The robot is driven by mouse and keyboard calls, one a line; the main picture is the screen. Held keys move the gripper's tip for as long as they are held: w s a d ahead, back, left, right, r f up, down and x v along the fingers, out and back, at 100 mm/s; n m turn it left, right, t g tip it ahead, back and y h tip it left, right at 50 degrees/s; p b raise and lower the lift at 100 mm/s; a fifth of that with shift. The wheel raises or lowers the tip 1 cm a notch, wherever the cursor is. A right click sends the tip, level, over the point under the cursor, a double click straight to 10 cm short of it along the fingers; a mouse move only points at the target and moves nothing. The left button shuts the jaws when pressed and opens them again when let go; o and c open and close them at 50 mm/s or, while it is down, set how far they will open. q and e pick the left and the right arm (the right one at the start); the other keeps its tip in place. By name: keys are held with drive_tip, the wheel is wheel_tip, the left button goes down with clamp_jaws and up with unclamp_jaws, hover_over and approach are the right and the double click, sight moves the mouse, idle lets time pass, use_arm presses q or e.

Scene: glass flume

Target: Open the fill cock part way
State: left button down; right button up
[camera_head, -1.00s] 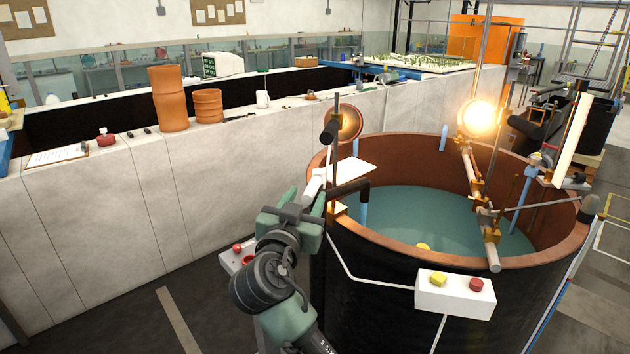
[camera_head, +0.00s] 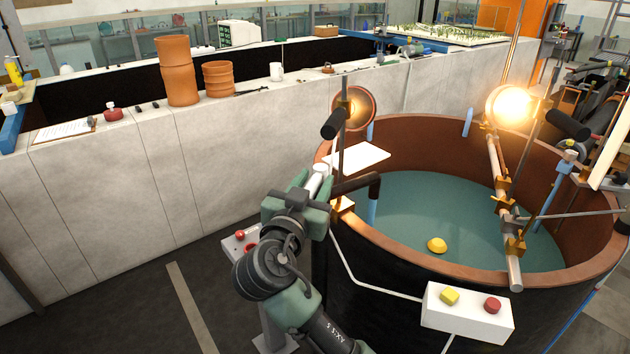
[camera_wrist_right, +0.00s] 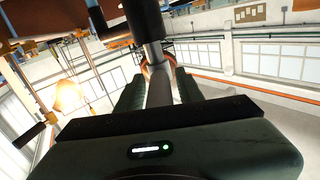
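A dark bent spout (camera_head: 357,185) reaches over the near left rim of the round tank (camera_head: 384,246). A pale grey bar (camera_head: 318,178), seemingly the fill cock's lever, stands beside it. It also shows as a grey bar in the wrist view (camera_wrist_right: 159,84). My right gripper (camera_head: 311,190) is at this bar, with one finger on each side in the wrist view (camera_wrist_right: 160,92). Whether the fingers press on it is unclear. A blue upright piece (camera_head: 372,205) hangs below the spout; I cannot tell whether it is water or tube. My left gripper is not in view.
A lit lamp (camera_head: 511,106) and an unlit lamp (camera_head: 358,108) stand at the tank. A yellow ball (camera_head: 437,245) floats inside. A white button box (camera_head: 467,313) is on the near side. A long white wall (camera_head: 100,190) runs behind, with dark floor before it.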

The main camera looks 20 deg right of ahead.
clamp_jaws()
idle(1.2)
